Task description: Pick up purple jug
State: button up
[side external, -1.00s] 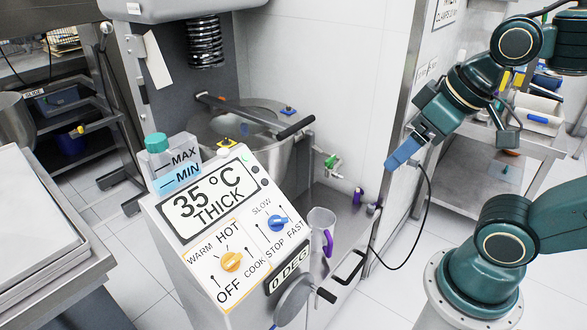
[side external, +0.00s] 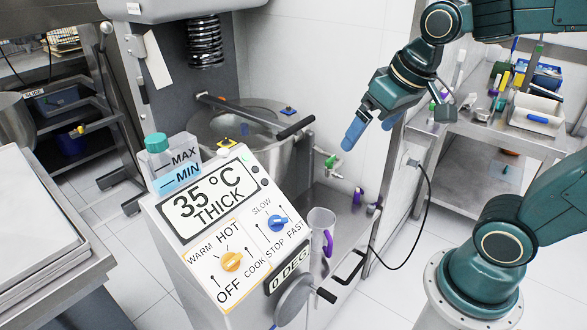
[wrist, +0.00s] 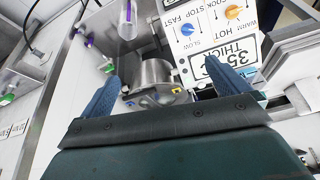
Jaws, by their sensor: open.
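The purple jug (side external: 321,225) is a clear, upright jug with a purple handle on its right side. It stands on the metal ledge behind the control panel, its lower part hidden by the panel. In the wrist view the jug (wrist: 127,22) is at the top, left of the panel. My gripper (side external: 368,134) is open and empty, above and to the right of the jug and well apart from it. Its two blue fingers spread apart in the wrist view (wrist: 162,72), with the mixing bowl seen between them.
The control panel (side external: 225,232) with knobs stands left of the jug. The mixing bowl (side external: 283,162) and its black-handled bar (side external: 296,127) are behind. A tap (side external: 332,165) juts out near the gripper. A cluttered metal trolley (side external: 475,135) stands at right.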

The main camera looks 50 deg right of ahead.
jog(key=w+d+f+m+g, duration=0.1)
jog(key=w+d+f+m, duration=0.35)
jog(key=w, duration=0.65)
jog(key=m+g, duration=0.2)
jog(key=m, duration=0.1)
send_over(320, 230)
jog(key=w+a, duration=0.1)
jog(key=w, duration=0.1)
notch_tip(320, 230, down, 21)
jog(key=shift+s+d+f+m+g, duration=0.1)
jog(key=shift+d+f+m+g, duration=0.45)
jog(key=shift+f, duration=3.4)
jog(key=shift+d+f+m, duration=0.2)
jog(key=shift+d+f, duration=0.7)
jog(key=shift+f, duration=3)
jog(key=shift+s+d+f+m+g, duration=0.1)
jog(key=shift+d+f+m+g, duration=0.45)
jog(key=shift+f, duration=3.4)
jog(key=shift+d+t, duration=0.1)
jog(key=shift+t, duration=0.2)
jog(key=shift+f, duration=2.6)
